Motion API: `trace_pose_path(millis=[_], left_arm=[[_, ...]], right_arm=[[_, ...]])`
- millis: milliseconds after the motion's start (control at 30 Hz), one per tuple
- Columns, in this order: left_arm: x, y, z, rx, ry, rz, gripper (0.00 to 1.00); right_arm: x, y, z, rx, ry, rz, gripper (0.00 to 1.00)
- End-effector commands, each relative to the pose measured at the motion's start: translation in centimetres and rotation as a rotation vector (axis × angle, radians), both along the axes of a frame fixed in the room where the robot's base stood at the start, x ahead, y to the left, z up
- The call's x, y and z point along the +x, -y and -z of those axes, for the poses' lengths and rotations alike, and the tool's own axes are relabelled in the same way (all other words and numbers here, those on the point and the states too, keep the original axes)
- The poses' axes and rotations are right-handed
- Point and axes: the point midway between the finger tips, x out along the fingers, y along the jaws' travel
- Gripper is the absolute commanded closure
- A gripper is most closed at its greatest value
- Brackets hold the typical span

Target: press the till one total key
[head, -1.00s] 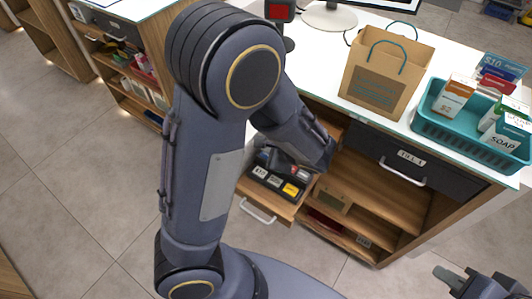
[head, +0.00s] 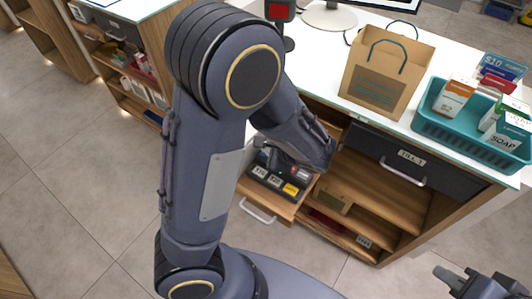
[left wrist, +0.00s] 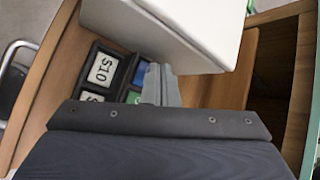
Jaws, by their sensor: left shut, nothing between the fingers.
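I cannot make out the total key in any view. An open wooden drawer (head: 258,207) under the counter holds a black tray with several labelled parts, one of them yellow. In the left wrist view the drawer's wooden side (left wrist: 58,82) shows, with a label reading $10 (left wrist: 103,68) and bits of blue and green. My left gripper (left wrist: 160,84) is shut and empty, over the tray beside a white block (left wrist: 185,28). In the head view my left arm hides its fingertips. My right gripper (head: 468,281) is at the bottom right corner, partly cut off.
The counter carries a paper bag (head: 385,75), a teal basket (head: 450,128) of boxes and a monitor stand (head: 328,18). A closed black drawer (head: 370,150) is labelled TILL 1. Open shelves lie below it. The floor (head: 80,170) at left is clear.

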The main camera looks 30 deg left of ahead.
Motion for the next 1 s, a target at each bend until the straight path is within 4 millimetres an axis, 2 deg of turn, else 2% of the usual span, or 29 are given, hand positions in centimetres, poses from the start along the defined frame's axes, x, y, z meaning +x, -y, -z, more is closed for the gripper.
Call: trace_pose_path(millis=[167, 1000], left_arm=[[-0.01, -0.02, 0.77, 0.0, 0.0, 0.0, 1.0], [0.0, -0.01, 1.21, 0.0, 0.0, 0.0, 1.0]], right_arm=[[0.0, 0.0, 0.86, 0.0, 0.0, 0.0, 0.74], [0.0, 0.0, 1.34, 0.0, 0.0, 0.0, 0.74]])
